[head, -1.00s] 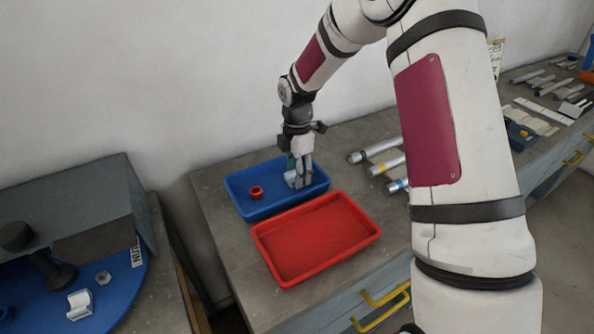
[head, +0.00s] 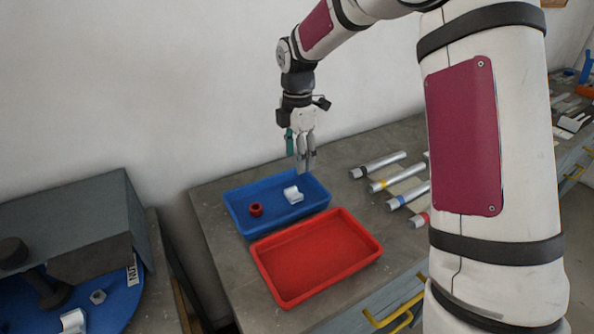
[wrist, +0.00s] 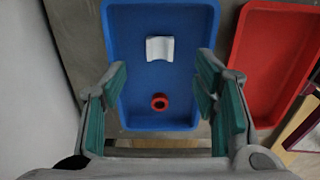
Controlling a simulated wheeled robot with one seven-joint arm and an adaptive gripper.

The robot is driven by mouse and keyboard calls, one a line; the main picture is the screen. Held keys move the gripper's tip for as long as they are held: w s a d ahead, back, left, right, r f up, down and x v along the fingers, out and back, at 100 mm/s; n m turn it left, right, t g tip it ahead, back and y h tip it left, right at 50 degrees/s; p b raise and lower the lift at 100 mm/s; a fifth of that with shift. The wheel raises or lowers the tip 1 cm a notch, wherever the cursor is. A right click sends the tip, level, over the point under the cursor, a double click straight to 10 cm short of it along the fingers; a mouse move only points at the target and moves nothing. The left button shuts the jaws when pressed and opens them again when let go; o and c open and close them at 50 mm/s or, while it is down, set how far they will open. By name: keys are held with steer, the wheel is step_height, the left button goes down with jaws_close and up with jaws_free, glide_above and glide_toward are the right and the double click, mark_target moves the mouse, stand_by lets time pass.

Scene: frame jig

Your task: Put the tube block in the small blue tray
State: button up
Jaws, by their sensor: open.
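The tube block, a white piece with a curved hollow (head: 293,195), lies in the small blue tray (head: 238,198), right of a red ring. In the wrist view the tube block (wrist: 160,49) rests on the floor of the blue tray (wrist: 120,30), apart from the tray walls. My gripper (head: 306,168) is above the tray, clear of the block.
A red ring (head: 256,210) lies in the blue tray. An empty red tray (head: 318,258) stands in front of it. Several metal tubes (head: 385,165) lie to the right. A blue round table (head: 110,310) at lower left holds a nut (head: 98,297) and another white block (head: 73,321).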

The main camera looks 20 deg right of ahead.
steer(key=s+r+m+t+h, duration=0.1)
steer(key=s+r+m+t, duration=0.1)
steer(key=s+r+m, duration=1)
steer(key=s+a+r+m+t+y, duration=0.1)
steer(key=s+m+t, duration=0.2)
steer(key=s+m, duration=0.5)
steer(key=s, duration=1.2)
steer(key=shift+r, duration=0.3)
